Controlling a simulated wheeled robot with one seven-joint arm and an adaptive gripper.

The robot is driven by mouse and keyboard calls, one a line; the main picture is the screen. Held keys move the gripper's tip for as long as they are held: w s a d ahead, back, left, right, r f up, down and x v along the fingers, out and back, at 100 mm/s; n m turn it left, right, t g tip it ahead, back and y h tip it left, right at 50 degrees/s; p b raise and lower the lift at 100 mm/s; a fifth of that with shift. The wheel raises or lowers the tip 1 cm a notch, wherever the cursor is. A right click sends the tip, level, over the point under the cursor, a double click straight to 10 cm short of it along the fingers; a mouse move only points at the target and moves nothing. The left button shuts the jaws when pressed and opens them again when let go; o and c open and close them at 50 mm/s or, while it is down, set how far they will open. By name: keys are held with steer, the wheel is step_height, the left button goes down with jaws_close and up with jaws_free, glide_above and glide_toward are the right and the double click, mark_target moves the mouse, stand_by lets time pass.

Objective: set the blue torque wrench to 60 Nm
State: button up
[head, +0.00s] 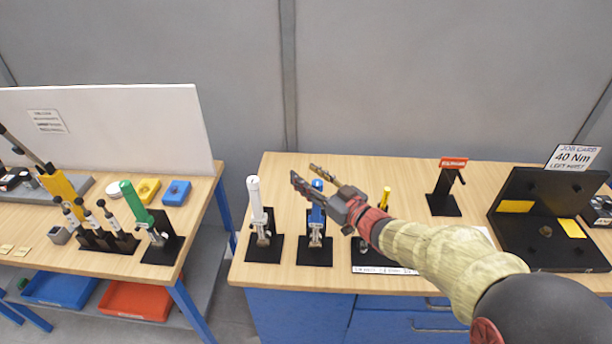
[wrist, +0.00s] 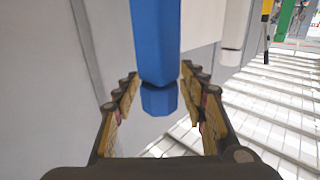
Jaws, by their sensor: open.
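The blue torque wrench (head: 316,216) stands upright in a black stand on the right-hand bench, partly hidden by my gripper in the head view. My gripper (head: 304,172) reaches in from the right, at the top end of this wrench. In the wrist view the blue handle (wrist: 156,40) comes down from the top edge and ends in a faceted blue end piece (wrist: 159,100). That end piece appears between my open fingers, with gaps on both sides. No scale or setting on the wrench is readable.
A white wrench (head: 256,208) stands close left of the blue one. A yellow tool (head: 385,197) is partly behind my arm. A job card (head: 572,157) at right reads 40 Nm. A green-handled wrench (head: 136,203) stands on the left bench.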

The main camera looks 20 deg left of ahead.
steer(key=shift+w+a, duration=0.2)
steer(key=shift+a, duration=0.15)
steer(key=shift+c, duration=0.2)
jaws_close()
stand_by(0.5)
